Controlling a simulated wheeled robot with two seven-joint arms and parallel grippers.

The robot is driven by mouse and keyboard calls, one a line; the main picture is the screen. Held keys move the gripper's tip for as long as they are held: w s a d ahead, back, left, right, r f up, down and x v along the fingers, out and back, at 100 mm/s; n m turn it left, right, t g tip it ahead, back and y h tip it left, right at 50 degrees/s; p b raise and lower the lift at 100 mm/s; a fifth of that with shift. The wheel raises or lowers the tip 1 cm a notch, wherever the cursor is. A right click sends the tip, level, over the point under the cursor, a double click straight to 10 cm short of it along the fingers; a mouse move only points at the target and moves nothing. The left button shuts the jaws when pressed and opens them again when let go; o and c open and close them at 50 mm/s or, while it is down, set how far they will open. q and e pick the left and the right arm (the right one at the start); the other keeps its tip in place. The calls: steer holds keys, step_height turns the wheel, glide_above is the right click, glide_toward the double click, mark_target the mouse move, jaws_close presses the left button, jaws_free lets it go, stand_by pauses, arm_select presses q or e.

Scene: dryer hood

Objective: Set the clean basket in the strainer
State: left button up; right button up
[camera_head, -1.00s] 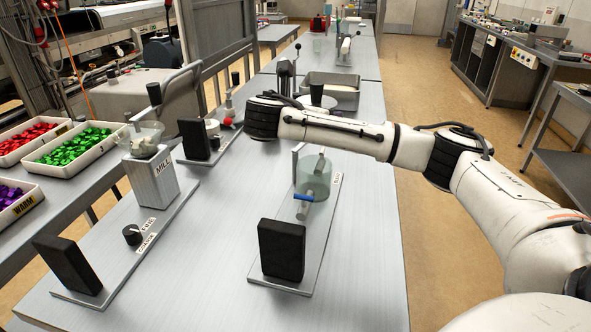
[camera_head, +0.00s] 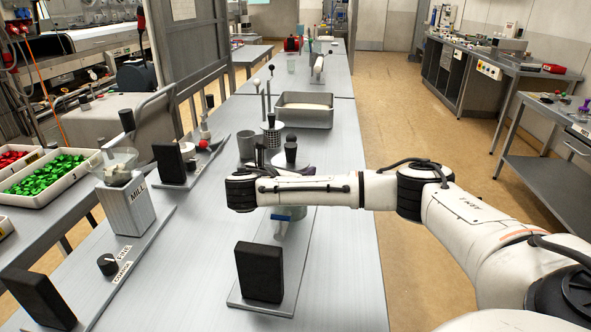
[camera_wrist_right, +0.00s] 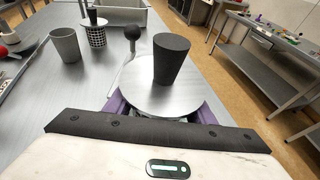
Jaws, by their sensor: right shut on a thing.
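My right gripper (camera_wrist_right: 160,108) has purple fingers shut on a part under a round silver disc (camera_wrist_right: 145,100). A dark tapered knob (camera_wrist_right: 171,58) stands on that disc. The body below the disc is hidden, so I cannot tell whether it is a basket. In the head view the knob (camera_head: 291,152) shows just beyond my right wrist. A perforated metal basket (camera_head: 272,133) with a dark top stands farther back, apart from the gripper. A greenish glass vessel with a blue handle (camera_head: 279,226), possibly the strainer, is mostly hidden below my right arm. My left gripper is not in view.
A grey cup (camera_head: 247,145) stands left of the perforated basket. A metal tray (camera_head: 303,119) lies behind. A black block (camera_head: 260,272) stands at the near end of the vessel's base. The mill (camera_head: 128,205) is left. Bare bench lies between them.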

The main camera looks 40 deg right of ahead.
steer(key=shift+f, duration=0.6)
steer(key=o, duration=0.9)
steer(key=shift+r, duration=0.1)
